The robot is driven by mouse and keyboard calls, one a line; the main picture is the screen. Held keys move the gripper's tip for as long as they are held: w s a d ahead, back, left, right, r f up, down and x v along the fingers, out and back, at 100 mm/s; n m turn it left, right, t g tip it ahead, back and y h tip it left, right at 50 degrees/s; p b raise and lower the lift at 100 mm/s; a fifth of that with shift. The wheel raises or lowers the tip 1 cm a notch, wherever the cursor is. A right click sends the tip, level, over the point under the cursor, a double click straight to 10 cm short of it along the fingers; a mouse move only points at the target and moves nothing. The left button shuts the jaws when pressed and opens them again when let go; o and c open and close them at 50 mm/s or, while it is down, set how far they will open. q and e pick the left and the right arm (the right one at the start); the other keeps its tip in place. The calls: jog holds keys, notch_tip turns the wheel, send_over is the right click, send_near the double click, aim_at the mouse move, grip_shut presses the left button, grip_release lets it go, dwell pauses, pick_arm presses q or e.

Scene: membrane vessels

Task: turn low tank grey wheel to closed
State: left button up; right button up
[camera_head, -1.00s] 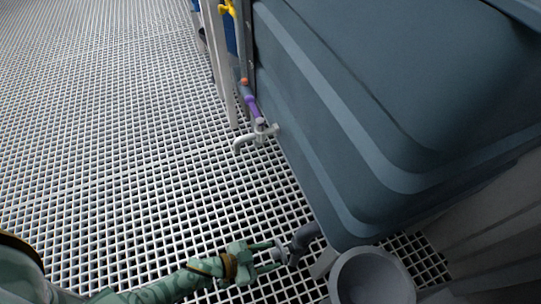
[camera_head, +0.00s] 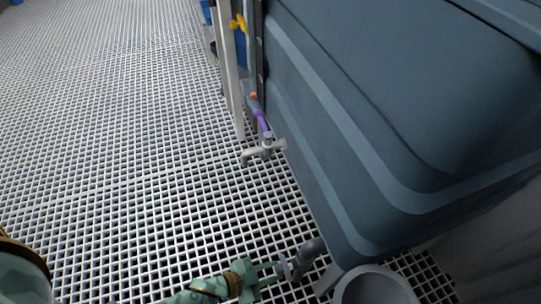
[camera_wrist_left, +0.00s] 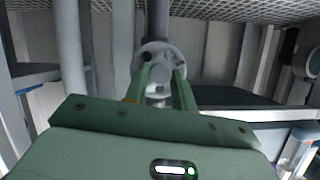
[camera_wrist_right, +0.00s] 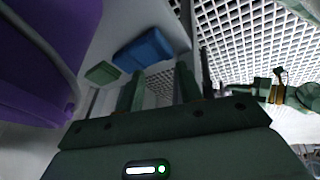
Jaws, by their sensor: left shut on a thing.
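The grey wheel (camera_head: 286,268) sits at the end of a dark grey pipe (camera_head: 308,252) by the low corner of the blue-grey tank (camera_head: 350,120). In the left wrist view the round wheel (camera_wrist_left: 160,55) faces me, with small holes in its rim. My left gripper (camera_head: 276,272) is shut on the wheel; its two green fingers (camera_wrist_left: 162,82) lie against the wheel's lower part. My right gripper (camera_wrist_right: 160,80) shows only in its own wrist view. Its fingers stand apart with nothing seen between them.
A grey tap (camera_head: 262,150) with a purple part (camera_head: 261,120) juts from the tank's side. A grey round vessel (camera_head: 375,285) stands below the tank corner. Blue (camera_wrist_right: 145,50) and green (camera_wrist_right: 102,73) blocks are near my right gripper. The grating floor at left is clear.

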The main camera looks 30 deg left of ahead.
pick_arm(q)
jog(key=m, duration=0.1)
jog(key=m+t+y, duration=0.1)
jog(key=m, duration=0.1)
jog(key=shift+s+f+t+y, duration=0.15)
jog(key=shift+s+t+y, duration=0.05)
jog(key=shift+t+y, duration=0.1)
jog(key=shift+m, duration=0.3)
jog(key=o, duration=1)
jog(key=shift+d, duration=0.1)
jog(key=p+v, duration=0.5)
jog(key=v, duration=1.1)
jog(key=shift+s+p, duration=0.2)
jog(key=shift+p, duration=0.15)
pick_arm(e)
jog(key=s+d+f+n+g+h, duration=0.1)
jog(key=s+d+f+g+h, duration=0.1)
jog(key=s+d, duration=0.5)
jog(key=shift+s+d+f+n+g+h, duration=0.25)
jog(key=shift+n+g+h, duration=0.2)
jog(key=shift+g, duration=0.35)
jog(key=shift+a, duration=0.1)
